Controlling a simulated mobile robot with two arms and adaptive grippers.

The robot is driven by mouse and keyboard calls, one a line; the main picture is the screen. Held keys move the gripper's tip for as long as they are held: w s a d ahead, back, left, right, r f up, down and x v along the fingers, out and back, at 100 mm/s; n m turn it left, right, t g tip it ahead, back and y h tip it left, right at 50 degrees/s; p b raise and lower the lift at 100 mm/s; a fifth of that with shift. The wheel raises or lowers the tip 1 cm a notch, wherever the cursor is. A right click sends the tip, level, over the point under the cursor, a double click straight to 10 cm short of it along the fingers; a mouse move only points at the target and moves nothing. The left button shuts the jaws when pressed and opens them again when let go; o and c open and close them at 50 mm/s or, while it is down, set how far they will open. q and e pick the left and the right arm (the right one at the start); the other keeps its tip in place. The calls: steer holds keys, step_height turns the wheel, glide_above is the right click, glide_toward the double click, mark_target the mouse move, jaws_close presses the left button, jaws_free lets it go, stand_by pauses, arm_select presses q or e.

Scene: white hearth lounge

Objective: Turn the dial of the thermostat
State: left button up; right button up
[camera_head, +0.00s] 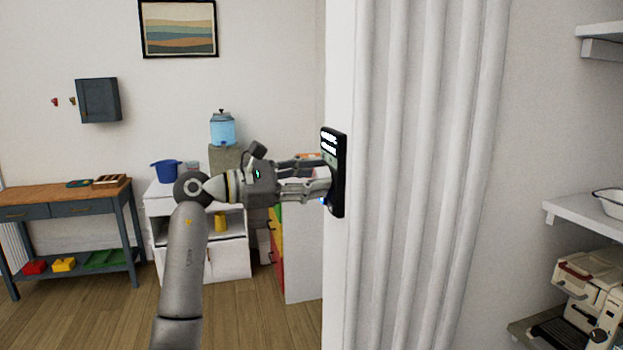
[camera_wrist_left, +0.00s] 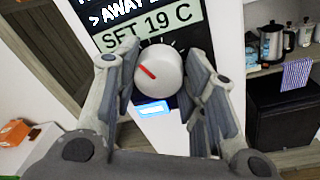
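The thermostat (camera_head: 338,172) is a black panel on the edge of the white wall, seen side-on in the head view. In the left wrist view its screen (camera_wrist_left: 150,24) reads "AWAY" and "SET 19 C". Below the screen is a round white dial (camera_wrist_left: 159,72) with a red mark pointing to the upper left. My left gripper (camera_head: 326,180) is at the thermostat's face. In the left wrist view its fingers (camera_wrist_left: 160,85) stand open on both sides of the dial, with a gap visible on the right; contact on the left is unclear. My right gripper is not in view.
A white ribbed wall panel (camera_head: 425,170) stands right of the thermostat. Shelves with a white appliance (camera_head: 590,290) are at the far right. A workbench (camera_head: 70,195) and a blue water dispenser (camera_head: 222,130) stand farther back.

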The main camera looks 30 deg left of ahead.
arm_select(q)
steer(key=shift+c, duration=1.3)
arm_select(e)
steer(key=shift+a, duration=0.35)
arm_select(q)
steer(key=shift+n, duration=0.3)
steer(key=n, duration=0.3)
steer(key=shift+a, duration=0.1)
steer(key=n+p, duration=0.1)
steer(key=n, duration=0.2)
steer(key=shift+r+g, duration=0.1)
steer(key=shift+g, duration=0.2)
steer(key=n+p, duration=0.2)
steer(key=n, duration=0.2)
steer(key=shift+w+a+n, duration=0.1)
steer(key=shift+a+n, duration=0.05)
steer(key=shift+n, duration=0.25)
steer(key=shift+n+p, duration=0.35)
steer(key=shift+n, duration=0.75)
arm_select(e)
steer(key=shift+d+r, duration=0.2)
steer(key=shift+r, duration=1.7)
